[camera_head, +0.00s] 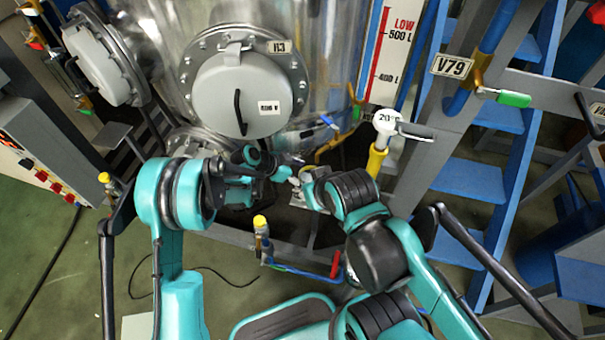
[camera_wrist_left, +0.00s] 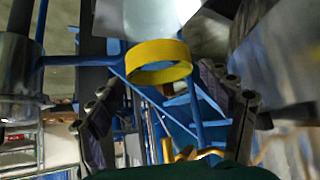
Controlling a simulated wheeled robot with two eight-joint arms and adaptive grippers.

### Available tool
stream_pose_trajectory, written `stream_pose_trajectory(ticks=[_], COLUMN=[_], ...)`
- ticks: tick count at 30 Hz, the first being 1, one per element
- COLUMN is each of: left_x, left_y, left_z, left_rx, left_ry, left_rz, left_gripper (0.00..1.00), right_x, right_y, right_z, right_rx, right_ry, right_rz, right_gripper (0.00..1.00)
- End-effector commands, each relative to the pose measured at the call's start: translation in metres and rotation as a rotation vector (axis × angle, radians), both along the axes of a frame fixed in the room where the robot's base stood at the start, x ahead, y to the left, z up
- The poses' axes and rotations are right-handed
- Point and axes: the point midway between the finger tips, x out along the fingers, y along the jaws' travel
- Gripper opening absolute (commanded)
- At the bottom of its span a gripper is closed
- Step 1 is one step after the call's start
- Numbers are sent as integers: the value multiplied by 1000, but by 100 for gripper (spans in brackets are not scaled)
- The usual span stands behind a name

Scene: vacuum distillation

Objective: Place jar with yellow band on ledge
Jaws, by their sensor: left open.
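A yellow band (camera_wrist_left: 158,62) shows in the left wrist view as a ring, with a pale, whitish shape directly above it; this looks like the jar, but its full outline is unclear. My left gripper (camera_wrist_left: 168,112) is open, with one dark finger on each side of the view. The band appears between and beyond the fingers, with no visible contact. In the head view my left gripper (camera_head: 280,172) is in front of the steel vessel, close to my right gripper (camera_head: 299,184). The jar is not clear there, and the right fingers are too small to read. I cannot pick out the ledge with certainty.
The steel vessel (camera_head: 330,50) with round grey hatches (camera_head: 220,95) stands behind the grippers. A yellow-stemmed valve (camera_head: 376,160) is to their right, and a small yellow-topped valve (camera_head: 260,222) is below them. Blue steps (camera_head: 470,180) fill the right side. Green floor (camera_head: 50,250) is open at lower left.

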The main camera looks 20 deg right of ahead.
Motion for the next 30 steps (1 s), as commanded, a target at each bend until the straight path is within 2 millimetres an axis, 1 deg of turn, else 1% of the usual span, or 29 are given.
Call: stream_pose_trajectory(ticks=[1, 3, 6, 9, 30], left_x=[0, 0, 0, 0, 0], left_y=[7, 17, 29, 36, 37], left_z=[11, 20, 31, 37, 37], left_rx=[0, 0, 0, 0, 0], left_ry=[0, 1, 1, 1, 1], left_rz=[3, 3, 2, 2, 1], left_gripper=[80, 80, 80, 80, 80], right_x=[0, 0, 0, 0, 0], right_y=[0, 0, 0, 0, 0], right_z=[7, 12, 18, 20, 19], right_rx=[0, 0, 0, 0, 0], right_ry=[0, 0, 0, 0, 0], right_rz=[0, 0, 0, 0, 0], right_gripper=[40, 40, 40, 40, 40])
